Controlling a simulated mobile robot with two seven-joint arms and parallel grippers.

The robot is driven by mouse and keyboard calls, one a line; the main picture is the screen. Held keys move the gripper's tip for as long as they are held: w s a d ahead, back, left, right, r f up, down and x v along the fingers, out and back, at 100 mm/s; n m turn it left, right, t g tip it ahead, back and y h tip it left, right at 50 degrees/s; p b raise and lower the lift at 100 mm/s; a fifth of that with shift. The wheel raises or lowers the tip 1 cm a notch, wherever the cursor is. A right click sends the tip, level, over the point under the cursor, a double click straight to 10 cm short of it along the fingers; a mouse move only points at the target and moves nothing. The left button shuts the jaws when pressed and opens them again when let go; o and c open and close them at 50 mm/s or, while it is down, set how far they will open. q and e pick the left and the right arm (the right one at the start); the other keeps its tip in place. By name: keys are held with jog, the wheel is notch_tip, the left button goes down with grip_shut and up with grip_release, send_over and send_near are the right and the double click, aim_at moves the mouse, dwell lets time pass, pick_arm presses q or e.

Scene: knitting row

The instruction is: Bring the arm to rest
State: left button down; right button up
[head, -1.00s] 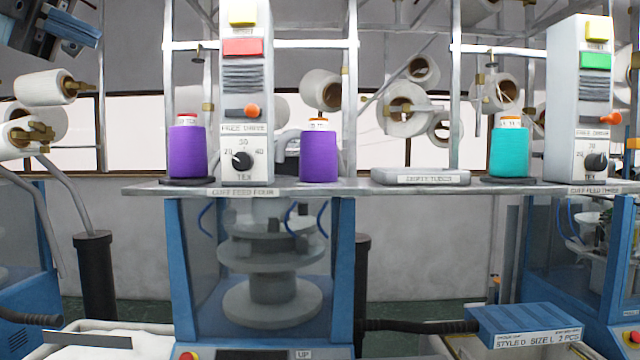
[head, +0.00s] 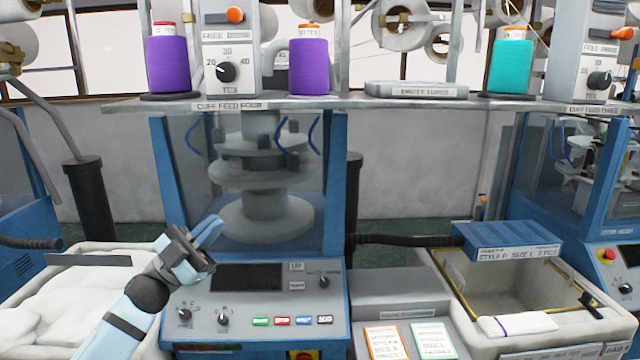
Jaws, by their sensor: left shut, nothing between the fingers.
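My left gripper (head: 208,232) is in the head view at lower left, on an arm that comes up from the bottom edge. It is shut with nothing in it. It is in front of the blue knitting machine (head: 338,230), over the left part of its control panel; whether it touches the panel I cannot tell. My right gripper is out of view.
A shelf (head: 330,104) above holds two purple cones (head: 168,64) (head: 309,67), a teal cone (head: 510,66) and a grey tray (head: 415,90). A white-filled bin (head: 60,290) is at left. An open bin (head: 505,275) with a blue box (head: 505,243) on its back edge is at right.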

pick_arm(q)
jog(key=s+f+n+t+y, duration=0.4)
jog(key=f+n+y, duration=0.4)
jog(key=f, duration=0.6)
jog(key=s+f+n+t+y, duration=0.45)
jog(key=f+n+y, duration=0.35)
jog(key=f, duration=0.6)
jog(key=s+f+n+g+y, duration=0.2)
jog(key=s+f+g, duration=0.7)
jog(key=s+f, duration=1)
jog(key=s+y, duration=0.2)
jog(key=s, duration=0.2)
jog(key=shift+a+f+n, duration=0.25)
jog(key=shift+a+n, duration=0.1)
jog(key=shift+n, duration=0.05)
